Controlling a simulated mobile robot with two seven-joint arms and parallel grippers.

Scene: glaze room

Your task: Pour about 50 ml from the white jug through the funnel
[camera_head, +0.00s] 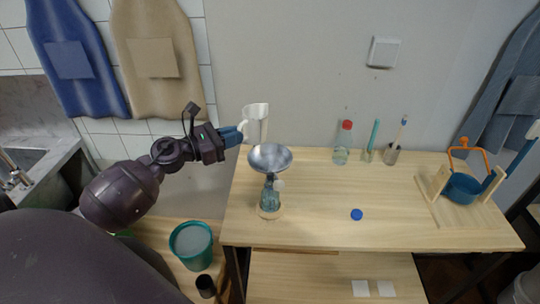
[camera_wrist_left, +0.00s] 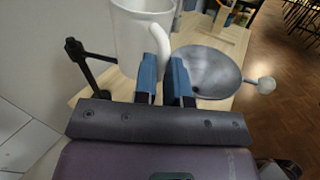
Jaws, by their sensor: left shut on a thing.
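The white jug (camera_head: 257,119) is held upright in the air, just beyond and to the left of the funnel in the head view. My left gripper (camera_head: 240,135) is shut on its handle; the wrist view shows the blue fingers (camera_wrist_left: 165,82) around the handle of the jug (camera_wrist_left: 139,40). The grey metal funnel (camera_head: 270,158) sits in the neck of a glass bottle (camera_head: 269,197) on a round wooden base. The funnel also shows in the wrist view (camera_wrist_left: 208,70), right of the fingers. The jug's contents are hidden. My right gripper is out of view.
The wooden table (camera_head: 320,215) has a clear middle front, with a small blue cap (camera_head: 356,214). A red-capped bottle (camera_head: 343,145) and holders with brushes (camera_head: 392,154) stand at the back. A wooden stand with a blue pot (camera_head: 462,187) is at right. A green bucket (camera_head: 192,245) stands lower left.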

